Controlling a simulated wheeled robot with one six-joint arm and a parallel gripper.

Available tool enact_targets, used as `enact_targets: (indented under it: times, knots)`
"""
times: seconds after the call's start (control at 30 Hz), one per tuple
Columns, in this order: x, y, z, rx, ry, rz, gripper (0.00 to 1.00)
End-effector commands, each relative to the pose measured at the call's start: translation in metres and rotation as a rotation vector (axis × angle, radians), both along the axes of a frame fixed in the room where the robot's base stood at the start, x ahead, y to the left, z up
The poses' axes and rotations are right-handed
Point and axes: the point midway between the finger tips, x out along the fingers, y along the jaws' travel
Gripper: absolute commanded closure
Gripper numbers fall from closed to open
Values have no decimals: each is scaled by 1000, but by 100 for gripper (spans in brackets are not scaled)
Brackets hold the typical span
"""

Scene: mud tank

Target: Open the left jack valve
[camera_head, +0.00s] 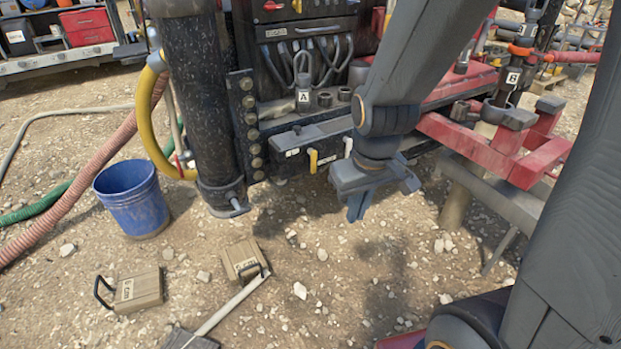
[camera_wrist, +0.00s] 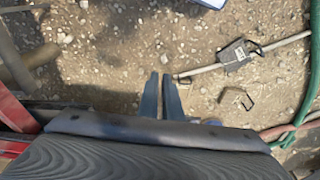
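A dark valve panel (camera_head: 325,140) on the machine carries small levers. One lever is a yellow handle (camera_head: 313,161), and to its right is a pale grey handle (camera_head: 348,147). Small white labels sit beside them, too small to read. I cannot tell for sure which one is the left jack valve. My gripper (camera_head: 356,207) hangs pointing down, in front of and to the right of both handles, apart from them in the picture. In the wrist view my gripper (camera_wrist: 161,80) shows two fingers with a narrow gap and nothing between them.
A thick black jack leg (camera_head: 203,100) with a yellow hose (camera_head: 145,120) stands left of the panel. A blue bucket (camera_head: 133,195), two tan boxes (camera_head: 137,290) and a pale pole (camera_head: 230,305) are on the gravel. Red frame parts (camera_head: 470,145) stand at right.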

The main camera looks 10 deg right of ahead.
Motion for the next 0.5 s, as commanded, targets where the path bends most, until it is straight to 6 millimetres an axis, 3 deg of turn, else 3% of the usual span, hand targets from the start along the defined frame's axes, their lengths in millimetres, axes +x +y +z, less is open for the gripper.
enact_targets:
  times: [0.03,0.1,0.5]
  knots:
    - [16,1,-21,-8,-37,42,100]
    - [36,2,-38,-24,-100,107,100]
    - [142,11,-114,-179,-450,454,100]
